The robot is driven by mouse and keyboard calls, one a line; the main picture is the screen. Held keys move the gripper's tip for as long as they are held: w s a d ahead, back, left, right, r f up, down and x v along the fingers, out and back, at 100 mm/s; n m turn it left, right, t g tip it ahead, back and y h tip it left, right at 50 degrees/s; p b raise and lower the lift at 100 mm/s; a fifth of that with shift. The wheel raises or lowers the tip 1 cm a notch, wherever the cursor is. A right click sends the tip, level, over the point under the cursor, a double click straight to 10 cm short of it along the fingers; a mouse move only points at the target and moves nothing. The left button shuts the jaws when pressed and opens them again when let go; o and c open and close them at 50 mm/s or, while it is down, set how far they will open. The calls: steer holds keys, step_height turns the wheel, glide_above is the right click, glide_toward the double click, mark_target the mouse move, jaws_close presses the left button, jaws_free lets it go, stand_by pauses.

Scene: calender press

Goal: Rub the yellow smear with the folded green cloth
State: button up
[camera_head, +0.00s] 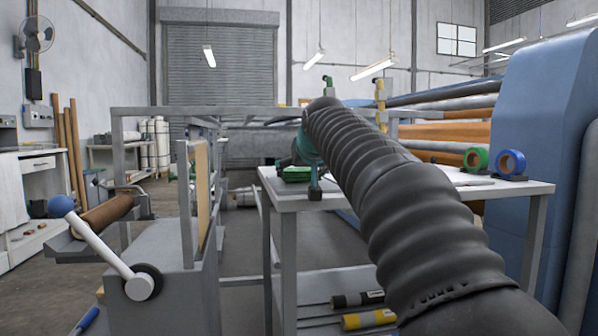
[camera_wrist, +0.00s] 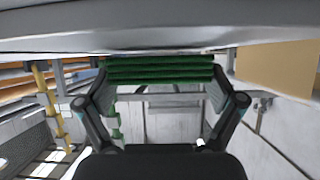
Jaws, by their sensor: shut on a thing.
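The folded green cloth (camera_wrist: 158,70) is gripped between the two fingers of my gripper (camera_wrist: 160,84) in the wrist view, its folds stacked in layers. Its upper side lies close against a grey surface (camera_wrist: 150,32); I cannot tell if they touch. In the head view the green cloth (camera_head: 296,174) shows at the left end of the white table (camera_head: 330,194), at tabletop level. My ribbed black arm hides most of my gripper there. I cannot make out the yellow smear in either view.
Green and blue tape rolls (camera_head: 511,162) stand at the table's right. Dark and yellow rolls (camera_head: 368,319) lie on its lower shelf. A grey machine frame with a blue-knobbed lever (camera_head: 105,250) stands left of the table. A large blue machine housing (camera_head: 540,100) rises at the right.

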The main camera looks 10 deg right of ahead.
steer(key=shift+s+a+f, duration=0.1)
steer(key=shift+s+f, duration=0.2)
steer(key=shift+s, duration=0.1)
steer(key=shift+r, duration=0.15)
steer(key=shift+r, duration=0.1)
step_height(320, 180, up, 6)
steer(key=p, duration=0.6)
steer(key=shift+r, duration=0.1)
steer(key=shift+r, duration=0.1)
step_height(320, 180, up, 3)
steer(key=p, duration=0.3)
stand_by(0.4)
